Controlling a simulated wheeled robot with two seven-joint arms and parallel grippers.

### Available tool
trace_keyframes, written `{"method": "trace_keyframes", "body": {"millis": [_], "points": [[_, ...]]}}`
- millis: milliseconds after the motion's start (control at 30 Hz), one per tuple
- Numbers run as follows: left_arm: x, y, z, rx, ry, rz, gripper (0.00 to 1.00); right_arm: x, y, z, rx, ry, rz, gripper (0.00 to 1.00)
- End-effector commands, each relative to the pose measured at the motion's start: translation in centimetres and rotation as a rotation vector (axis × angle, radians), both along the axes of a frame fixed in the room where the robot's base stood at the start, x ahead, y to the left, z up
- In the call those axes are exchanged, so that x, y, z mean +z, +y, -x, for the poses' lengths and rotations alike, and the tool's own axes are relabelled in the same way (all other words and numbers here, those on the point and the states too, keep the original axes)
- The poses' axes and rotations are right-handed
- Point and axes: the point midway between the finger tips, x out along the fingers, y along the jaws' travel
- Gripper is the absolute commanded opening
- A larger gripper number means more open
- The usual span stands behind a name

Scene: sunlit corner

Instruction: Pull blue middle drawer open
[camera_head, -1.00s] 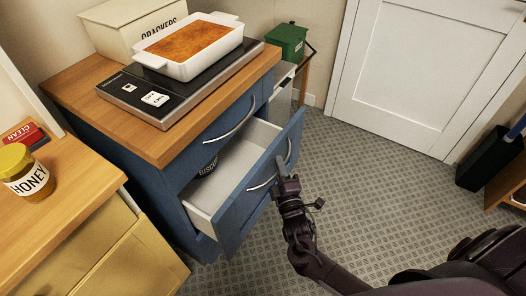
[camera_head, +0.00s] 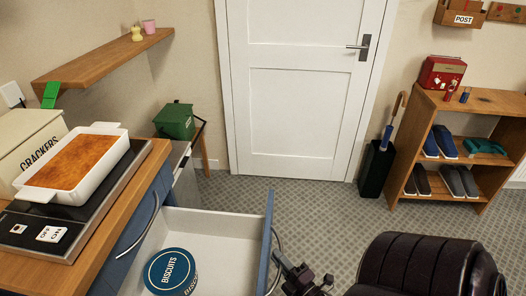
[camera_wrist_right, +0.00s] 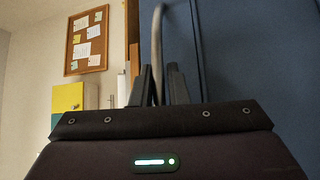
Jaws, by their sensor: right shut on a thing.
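The blue middle drawer (camera_head: 267,240) stands pulled out from the blue cabinet (camera_head: 135,225), with its pale inside showing. A round dark blue biscuits tin (camera_head: 170,270) lies in it. My right gripper (camera_head: 281,262) is at the outer face of the drawer front, low in the head view. In the right wrist view its two dark fingers (camera_wrist_right: 160,88) are closed around the grey curved bar handle (camera_wrist_right: 157,40), beside the blue drawer front (camera_wrist_right: 240,60). My left gripper is not in view.
A white door (camera_head: 300,110), a black umbrella stand (camera_head: 376,168) and a shoe shelf (camera_head: 440,130) stand beyond open carpet (camera_head: 340,205).

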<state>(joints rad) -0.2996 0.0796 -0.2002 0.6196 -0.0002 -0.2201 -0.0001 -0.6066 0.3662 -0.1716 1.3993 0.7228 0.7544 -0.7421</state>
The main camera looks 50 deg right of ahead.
Motion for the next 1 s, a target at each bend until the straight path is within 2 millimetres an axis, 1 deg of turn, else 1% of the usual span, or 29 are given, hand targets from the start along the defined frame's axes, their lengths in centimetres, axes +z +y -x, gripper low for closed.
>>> {"method": "trace_keyframes", "body": {"millis": [33,200,567,600,767,1000], "points": [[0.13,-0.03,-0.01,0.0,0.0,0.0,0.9,-0.11,-0.21,0.48,0.001,0.005,-0.001,0.0],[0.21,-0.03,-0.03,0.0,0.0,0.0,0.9,-0.15,-0.73,1.08,0.001,0.004,-0.002,0.0],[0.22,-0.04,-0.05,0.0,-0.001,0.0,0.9,-0.17,-0.81,1.19,0.001,0.004,-0.002,0.0],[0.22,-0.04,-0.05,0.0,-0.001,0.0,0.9,-0.17,-0.8,1.19,0.001,0.004,-0.002,0.15],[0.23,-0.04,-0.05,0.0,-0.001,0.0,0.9,-0.13,-0.82,1.16,0.001,0.003,-0.001,0.36],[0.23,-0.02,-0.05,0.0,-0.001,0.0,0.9,-0.07,-0.84,1.13,0.0,0.001,-0.001,0.36]]}}
